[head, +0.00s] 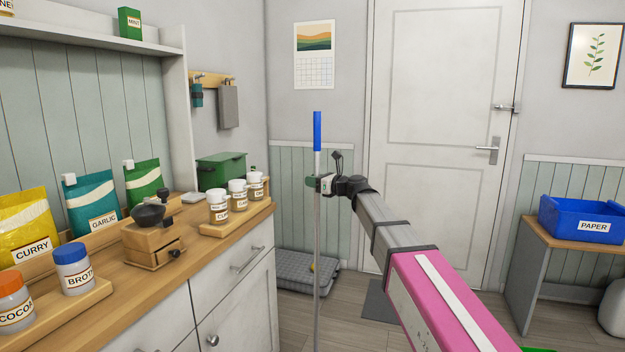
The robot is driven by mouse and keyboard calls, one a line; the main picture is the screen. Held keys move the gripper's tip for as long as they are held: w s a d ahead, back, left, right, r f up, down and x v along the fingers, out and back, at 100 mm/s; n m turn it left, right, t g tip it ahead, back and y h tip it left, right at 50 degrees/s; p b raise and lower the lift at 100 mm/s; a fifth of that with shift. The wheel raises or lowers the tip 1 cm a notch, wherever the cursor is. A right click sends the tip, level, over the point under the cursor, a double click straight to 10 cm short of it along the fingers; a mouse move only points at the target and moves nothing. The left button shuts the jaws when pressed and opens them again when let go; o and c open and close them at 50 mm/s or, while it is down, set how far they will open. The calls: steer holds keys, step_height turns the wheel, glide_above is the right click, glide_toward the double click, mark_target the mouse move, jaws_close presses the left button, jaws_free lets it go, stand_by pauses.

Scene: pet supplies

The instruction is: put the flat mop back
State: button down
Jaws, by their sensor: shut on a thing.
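The flat mop (317,255) stands about upright in the head view, with a thin grey pole and a blue grip at its top. Its lower end runs out of the bottom of the picture, so its head is hidden. My gripper (318,184) is shut on the pole a little below the blue grip. My arm reaches in from the lower right. The mop is in front of the far corner, just right of the counter's end.
A wooden counter (180,236) with jars, pouches and a grinder (152,240) runs along the left. A grey padded thing (300,268) lies on the floor in the far corner. A closed white door (440,120) is behind. A blue paper bin (583,218) stands on a bench at right.

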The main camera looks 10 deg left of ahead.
steer(key=shift+f, duration=1.7)
steer(key=c, duration=0.9)
jaws_free()
steer(key=shift+c, duration=0.2)
